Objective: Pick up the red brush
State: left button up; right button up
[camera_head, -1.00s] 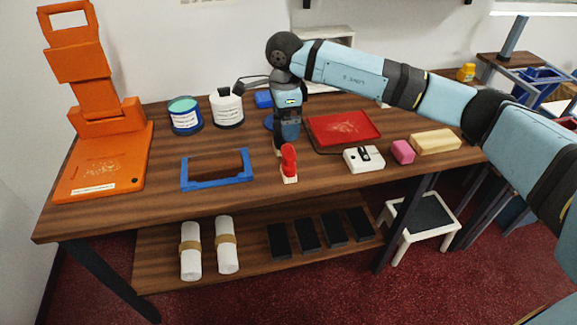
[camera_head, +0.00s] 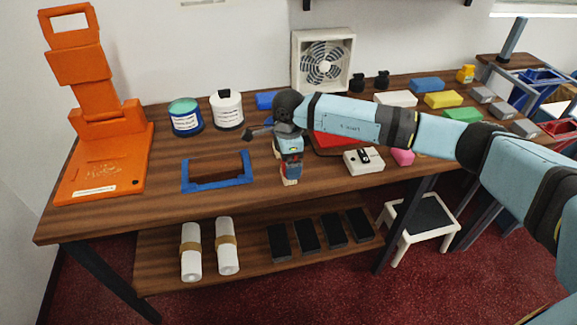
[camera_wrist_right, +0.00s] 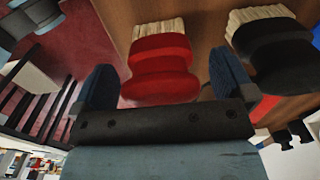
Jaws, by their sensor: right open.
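The red brush (camera_wrist_right: 160,66) has a rounded red handle and pale bristles. In the right wrist view it lies between the two blue fingers of my right gripper (camera_wrist_right: 164,82), which are open with gaps on both sides. In the head view my right gripper (camera_head: 290,165) is over the brush near the table's front edge, and only the brush's lower end (camera_head: 290,182) shows below it. My left gripper is not in view.
A black brush-like object (camera_wrist_right: 272,50) stands close beside the red one in the wrist view. A blue frame (camera_head: 217,185) lies left of my gripper. A red tray (camera_head: 325,141) is partly behind my arm.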

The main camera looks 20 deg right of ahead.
jog(key=c, duration=1)
jog(key=shift+r, duration=0.15)
notch_tip(320, 180, up, 20)
